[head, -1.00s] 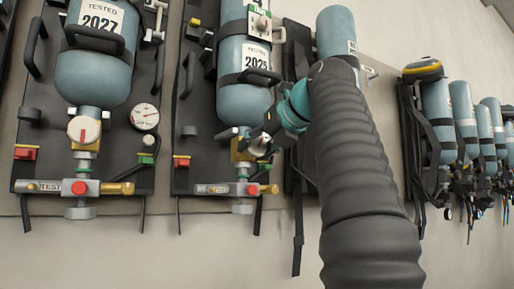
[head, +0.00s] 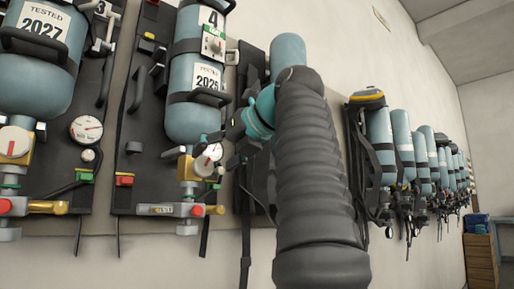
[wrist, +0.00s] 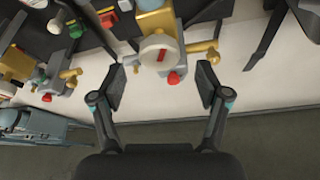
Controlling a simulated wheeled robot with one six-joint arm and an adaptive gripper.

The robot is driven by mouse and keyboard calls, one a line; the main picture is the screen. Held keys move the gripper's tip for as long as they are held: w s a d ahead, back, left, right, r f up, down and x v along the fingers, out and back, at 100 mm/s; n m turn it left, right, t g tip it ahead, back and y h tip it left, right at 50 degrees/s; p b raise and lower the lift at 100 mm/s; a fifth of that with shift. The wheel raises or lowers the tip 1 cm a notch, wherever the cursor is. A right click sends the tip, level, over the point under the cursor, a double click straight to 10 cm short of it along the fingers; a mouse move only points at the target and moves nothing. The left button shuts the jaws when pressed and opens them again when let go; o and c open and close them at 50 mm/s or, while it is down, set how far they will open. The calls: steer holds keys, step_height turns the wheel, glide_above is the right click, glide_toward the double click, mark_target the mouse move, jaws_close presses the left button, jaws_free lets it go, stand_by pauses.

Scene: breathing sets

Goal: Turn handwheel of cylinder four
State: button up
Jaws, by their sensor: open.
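In the wrist view the handwheel (wrist: 158,53) is white with a red mark. My gripper (wrist: 160,82) is open there, its fingers on either side of and short of the handwheel, with nothing between the pads.
A "2027" cylinder (head: 42,50) with its gauge (head: 87,129) hangs at left. A brass outlet (wrist: 202,47) sticks out right of the handwheel. A row of breathing sets (head: 402,150) runs along the right wall. Floor (wrist: 270,145) shows below.

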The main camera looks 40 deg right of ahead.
steer(key=s+d, duration=0.1)
steer(key=s, duration=1.1)
steer(key=shift+d, duration=0.25)
